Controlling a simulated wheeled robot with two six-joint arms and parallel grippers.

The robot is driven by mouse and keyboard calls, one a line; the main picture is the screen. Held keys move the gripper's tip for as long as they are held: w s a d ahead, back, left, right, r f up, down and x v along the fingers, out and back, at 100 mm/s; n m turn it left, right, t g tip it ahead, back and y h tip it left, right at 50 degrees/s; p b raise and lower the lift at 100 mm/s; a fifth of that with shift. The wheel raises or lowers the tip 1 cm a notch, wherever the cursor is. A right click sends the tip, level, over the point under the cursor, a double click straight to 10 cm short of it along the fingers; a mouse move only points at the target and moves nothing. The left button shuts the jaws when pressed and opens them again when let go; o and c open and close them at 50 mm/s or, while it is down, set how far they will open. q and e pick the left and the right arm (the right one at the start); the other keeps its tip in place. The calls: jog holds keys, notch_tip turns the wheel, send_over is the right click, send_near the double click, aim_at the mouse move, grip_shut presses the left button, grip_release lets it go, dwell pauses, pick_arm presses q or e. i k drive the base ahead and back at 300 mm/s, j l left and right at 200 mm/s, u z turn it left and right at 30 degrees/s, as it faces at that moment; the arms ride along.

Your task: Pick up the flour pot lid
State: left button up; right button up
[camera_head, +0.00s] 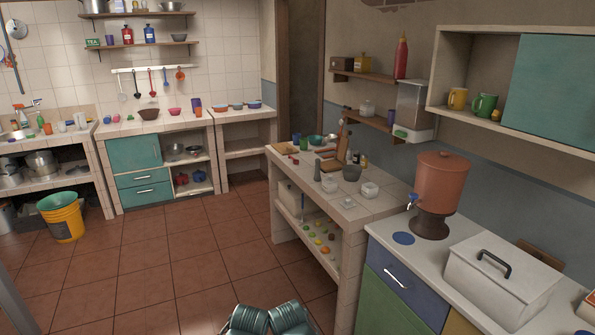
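I cannot make out a label that marks a flour pot or its lid. On the tiled counter (352,212) at centre right stand small white lidded-looking pots, one on the left (329,185) and one on the right (369,190); they are too small to tell their lids. A small pale jar (367,108) sits on the wall shelf above. Neither of my grippers is in view.
A terracotta water filter (441,182) and a white box with a black handle (500,278) stand on the right counter. A yellow bucket (63,222) stands at left. The middle tiled floor (170,255) is clear.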

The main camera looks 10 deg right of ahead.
aim_at(348, 203)
jog(key=i, duration=0.8)
jog(key=i+j+z, duration=0.1)
jog(key=i, duration=0.75)
